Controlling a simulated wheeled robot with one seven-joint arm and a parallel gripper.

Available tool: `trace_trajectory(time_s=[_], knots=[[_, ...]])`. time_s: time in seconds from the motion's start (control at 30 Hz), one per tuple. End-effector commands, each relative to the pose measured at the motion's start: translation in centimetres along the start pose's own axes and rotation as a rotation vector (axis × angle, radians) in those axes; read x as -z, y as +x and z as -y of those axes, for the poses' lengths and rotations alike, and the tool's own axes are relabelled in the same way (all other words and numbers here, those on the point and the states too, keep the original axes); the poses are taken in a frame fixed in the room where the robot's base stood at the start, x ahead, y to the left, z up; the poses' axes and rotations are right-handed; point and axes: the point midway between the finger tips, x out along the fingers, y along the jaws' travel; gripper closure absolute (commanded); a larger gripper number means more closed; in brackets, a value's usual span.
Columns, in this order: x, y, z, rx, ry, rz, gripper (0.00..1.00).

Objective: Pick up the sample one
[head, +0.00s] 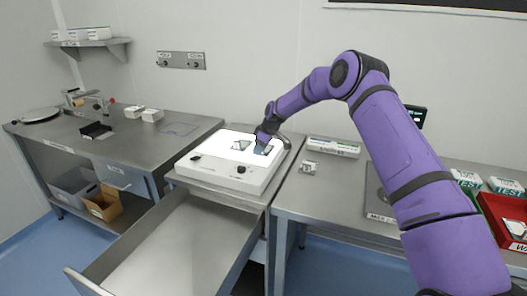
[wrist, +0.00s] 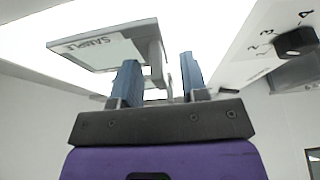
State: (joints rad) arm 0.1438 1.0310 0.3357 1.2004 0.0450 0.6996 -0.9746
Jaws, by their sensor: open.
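A flat sample (head: 241,145) with a dark edge lies on the lit white top of the light box (head: 212,171). In the wrist view the sample (wrist: 105,48) is a pale plate with a grey rim, marked SAMPLE. A grey upright part at its right end (wrist: 157,55) shows between my finger lines; I cannot tell whether it touches either finger. My gripper (head: 262,148) is low over the light box, just right of the sample. In the wrist view my gripper (wrist: 160,80) has its two blue fingers apart, with nothing clamped between them.
The light box has dark knobs (wrist: 295,41) on its front. An open steel drawer (head: 170,250) juts out below it. A white carton (head: 333,147) and small metal parts (head: 309,167) lie to the right. A red bin (head: 505,222) stands far right. The left bench (head: 130,150) has free room.

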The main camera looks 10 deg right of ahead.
Motion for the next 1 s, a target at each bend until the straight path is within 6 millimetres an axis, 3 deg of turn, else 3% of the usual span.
trace_trajectory(time_s=[0.2,0.37,0.4,0.77,1.0], knots=[[0.0,0.1,0.0,-0.001,0.000,0.000,0.62],[0.0,0.1,0.0,-0.001,0.000,0.000,0.99],[0.0,0.1,0.0,-0.001,0.000,0.000,1.00],[0.0,-0.1,0.0,-0.001,0.000,0.000,1.00],[0.7,-1.6,-0.1,-0.003,0.000,-0.002,1.00]])
